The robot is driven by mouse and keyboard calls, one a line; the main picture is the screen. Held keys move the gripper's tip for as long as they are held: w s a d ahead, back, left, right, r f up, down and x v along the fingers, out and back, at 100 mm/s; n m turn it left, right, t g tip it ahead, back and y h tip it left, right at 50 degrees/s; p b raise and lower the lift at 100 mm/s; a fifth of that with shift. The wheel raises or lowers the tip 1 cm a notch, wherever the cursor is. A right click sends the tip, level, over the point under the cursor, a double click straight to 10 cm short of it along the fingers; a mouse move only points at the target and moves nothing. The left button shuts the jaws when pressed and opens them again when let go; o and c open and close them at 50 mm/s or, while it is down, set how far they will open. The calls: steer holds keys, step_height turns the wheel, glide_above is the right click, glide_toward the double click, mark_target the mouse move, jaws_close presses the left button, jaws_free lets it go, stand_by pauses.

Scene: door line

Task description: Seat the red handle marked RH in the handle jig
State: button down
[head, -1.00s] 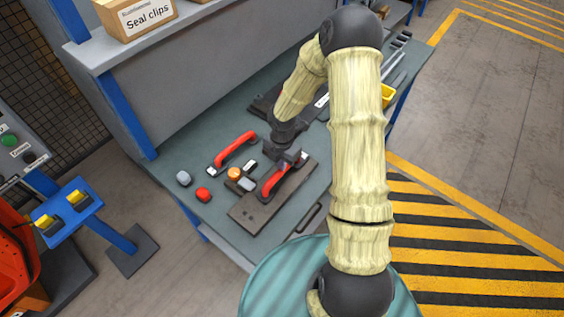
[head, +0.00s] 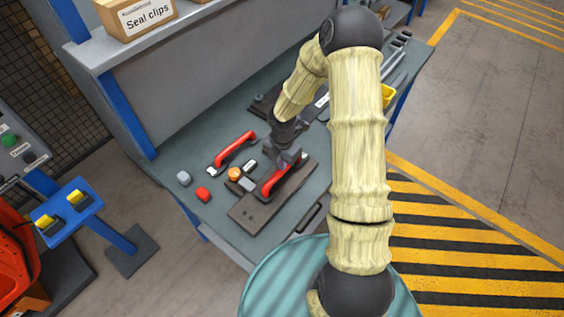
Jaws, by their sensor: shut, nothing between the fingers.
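A red handle (head: 272,185) lies on the dark handle jig (head: 250,210) at the front of the green bench. Whether it sits fully down in the jig cannot be told at this size. A second red handle (head: 237,148) lies on the bench behind and left of the jig. The marking RH cannot be read on either one. My gripper (head: 286,161) is shut and empty, over the far end of the handle on the jig. Its fingertips are small and partly merge with the handle, so I cannot tell whether they touch it.
An orange round piece (head: 234,174), a red piece (head: 203,194) and a grey piece (head: 184,178) stand left of the jig. A shelf with a Seal clips box (head: 135,14) rises behind the bench. A yellow bin (head: 388,95) is at the right.

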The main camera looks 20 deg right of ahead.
steer(key=shift+f+b, duration=0.4)
steer(key=shift+f, duration=0.15)
stand_by(0.5)
step_height(320, 180, up, 7)
steer(key=p, duration=0.7)
steer(key=shift+r, duration=0.15)
stand_by(0.4)
step_height(320, 180, up, 17)
steer(key=b, duration=0.1)
stand_by(0.5)
steer(key=shift+r, duration=0.1)
stand_by(2.2)
